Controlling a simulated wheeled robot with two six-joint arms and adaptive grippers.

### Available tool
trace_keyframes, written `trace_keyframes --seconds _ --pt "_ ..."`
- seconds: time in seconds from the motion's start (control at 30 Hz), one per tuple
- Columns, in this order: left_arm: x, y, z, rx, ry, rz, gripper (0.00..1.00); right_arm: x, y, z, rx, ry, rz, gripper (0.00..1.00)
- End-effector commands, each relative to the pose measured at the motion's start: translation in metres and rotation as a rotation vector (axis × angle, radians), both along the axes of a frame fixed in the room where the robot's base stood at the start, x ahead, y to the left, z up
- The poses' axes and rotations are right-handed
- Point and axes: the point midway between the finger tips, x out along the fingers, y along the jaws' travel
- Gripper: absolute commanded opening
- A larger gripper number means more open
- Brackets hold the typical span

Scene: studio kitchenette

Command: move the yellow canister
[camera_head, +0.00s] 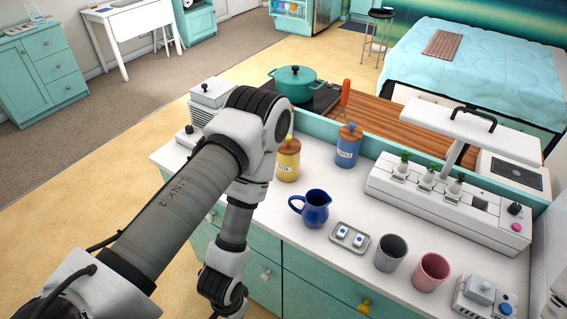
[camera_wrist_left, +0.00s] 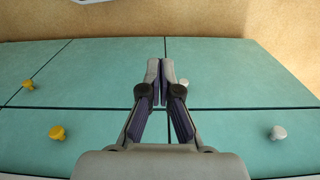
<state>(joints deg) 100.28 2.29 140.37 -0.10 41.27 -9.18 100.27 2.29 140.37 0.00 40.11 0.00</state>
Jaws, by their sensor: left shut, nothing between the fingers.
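My left gripper (camera_wrist_left: 161,72) is shut and empty in the left wrist view, in front of the teal cabinet fronts. Its fingers do not show clearly in the head view, where the wrist hangs low before the counter. The canister is not in the left wrist view. My right gripper is in neither view.
A blue canister (camera_head: 348,146) stands just right of the yellow one. A blue jug (camera_head: 312,208), a small tray (camera_head: 362,240), a grey cup (camera_head: 390,253) and a pink cup (camera_head: 431,271) stand nearer. Knobs (camera_wrist_left: 57,132) stick out from the cabinet fronts.

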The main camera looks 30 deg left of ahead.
Motion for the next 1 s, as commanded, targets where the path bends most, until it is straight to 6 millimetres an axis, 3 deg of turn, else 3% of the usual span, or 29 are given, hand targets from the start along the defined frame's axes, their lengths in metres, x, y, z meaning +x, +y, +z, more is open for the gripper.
trace_keyframes --seconds 0.17,0.27,0.4,0.47,0.5,0.6,0.7,0.8,1.0 --pt "0.037 -0.018 0.005 -0.019 -0.211 -0.669 0.0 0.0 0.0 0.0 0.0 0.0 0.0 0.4" --pt "0.073 -0.028 0.013 0.027 -0.434 -1.068 0.0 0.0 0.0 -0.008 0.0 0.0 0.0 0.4" --pt "0.138 -0.022 0.041 0.279 -0.806 -1.46 0.0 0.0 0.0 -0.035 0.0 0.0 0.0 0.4" --pt "0.167 -0.01 0.06 0.465 -0.961 -1.551 0.0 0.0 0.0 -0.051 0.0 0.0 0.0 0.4" --pt "0.184 0.002 0.076 0.61 -1.055 -1.574 0.0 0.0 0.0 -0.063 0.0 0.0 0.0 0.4" --pt "0.21 0.037 0.113 0.898 -1.209 -1.505 0.0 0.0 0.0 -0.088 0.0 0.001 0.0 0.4" --pt "0.219 0.071 0.133 1.009 -1.295 -1.334 0.0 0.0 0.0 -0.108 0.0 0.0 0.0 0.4" --pt "0.222 0.096 0.14 1.061 -1.314 -1.212 0.0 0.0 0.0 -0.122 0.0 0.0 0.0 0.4" --pt "0.234 0.101 0.151 1.083 -1.329 -1.181 0.0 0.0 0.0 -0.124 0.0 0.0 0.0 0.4"
